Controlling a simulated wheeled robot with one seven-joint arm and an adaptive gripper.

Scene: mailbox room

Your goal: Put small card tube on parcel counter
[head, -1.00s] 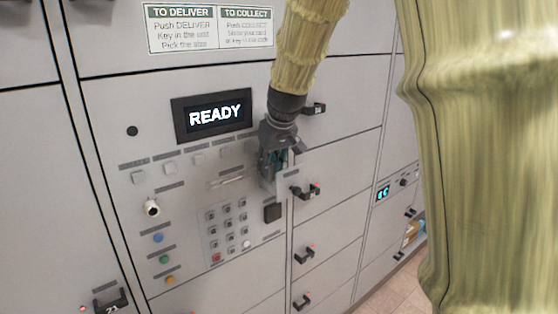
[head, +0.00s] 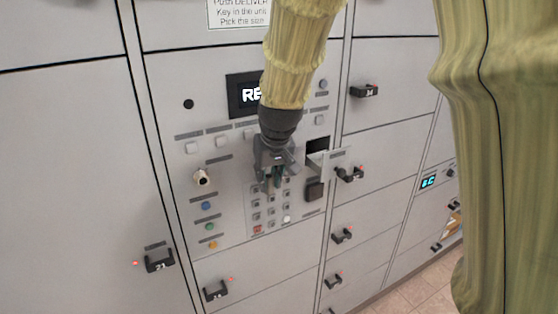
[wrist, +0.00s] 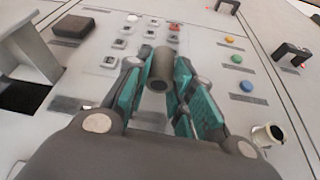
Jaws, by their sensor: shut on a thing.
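The small card tube (wrist: 160,68), a short grey-brown cylinder, is between my fingertips in the wrist view, its round end facing the camera. My gripper (wrist: 157,80) is shut on it with teal-padded fingers. In the head view my gripper (head: 270,185) hangs in front of the keypad of the grey locker wall, and it hides most of the tube. I cannot make out a parcel counter in either view.
Right of my gripper a small flap (head: 335,160) stands out beside a dark opening (head: 317,146); the opening also shows in the wrist view (wrist: 25,95). Black locker handles (head: 350,174) stick out nearby. A cream round fitting (head: 201,177) is on the left. Tiled floor (head: 405,297) shows lower right.

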